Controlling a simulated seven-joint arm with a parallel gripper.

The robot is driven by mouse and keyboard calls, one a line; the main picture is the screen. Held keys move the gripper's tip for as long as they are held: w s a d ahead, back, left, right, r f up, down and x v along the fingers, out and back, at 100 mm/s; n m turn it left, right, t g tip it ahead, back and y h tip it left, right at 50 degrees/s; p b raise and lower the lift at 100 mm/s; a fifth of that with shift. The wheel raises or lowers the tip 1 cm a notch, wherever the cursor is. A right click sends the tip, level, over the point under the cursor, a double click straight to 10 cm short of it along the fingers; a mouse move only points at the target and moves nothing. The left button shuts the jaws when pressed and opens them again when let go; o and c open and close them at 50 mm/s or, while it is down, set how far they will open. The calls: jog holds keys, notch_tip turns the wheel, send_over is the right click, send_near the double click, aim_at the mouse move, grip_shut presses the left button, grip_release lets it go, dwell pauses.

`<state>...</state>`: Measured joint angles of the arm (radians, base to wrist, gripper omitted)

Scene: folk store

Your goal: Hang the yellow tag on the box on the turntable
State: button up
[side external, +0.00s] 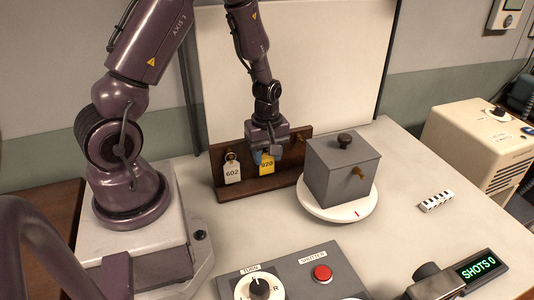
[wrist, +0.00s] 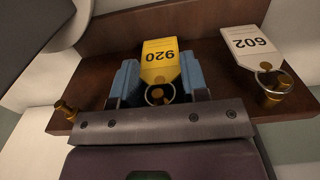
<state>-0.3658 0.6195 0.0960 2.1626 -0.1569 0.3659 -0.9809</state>
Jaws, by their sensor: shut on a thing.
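The yellow tag (side external: 267,163), marked 920, is at the wooden rack (side external: 235,192). My gripper (side external: 267,150) is at its upper end, shut on it. In the wrist view the yellow tag (wrist: 160,62) lies between the blue fingers of my gripper (wrist: 158,88), with its ring around a dark and brass peg end. I cannot tell whether the ring is still on the peg. The grey box (side external: 342,172) stands on the white round turntable (side external: 338,208).
A white tag (side external: 232,172) marked 602 hangs on the rack left of my gripper; another brass peg (wrist: 66,108) is bare. A control panel (side external: 300,275) with a dial and red button stands in front.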

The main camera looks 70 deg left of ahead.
jog(key=o, duration=1)
notch_tip(320, 180, up, 13)
jog(key=shift+f, duration=0.1)
jog(key=shift+s+d+r+m+t, duration=0.95)
jog(key=shift+s+d+r+m, duration=0.7)
jog(key=shift+d+r+m, duration=1.1)
jog(key=shift+s+d+r+m+t, duration=0.9)
jog(key=shift+s+d+r+m, duration=0.95)
jog(key=shift+m, duration=1.4)
jog(key=shift+s+d+r+m+t, duration=0.95)
jog(key=shift+s+d+r+m, duration=0.5)
jog(key=shift+d+r+m, duration=1.4)
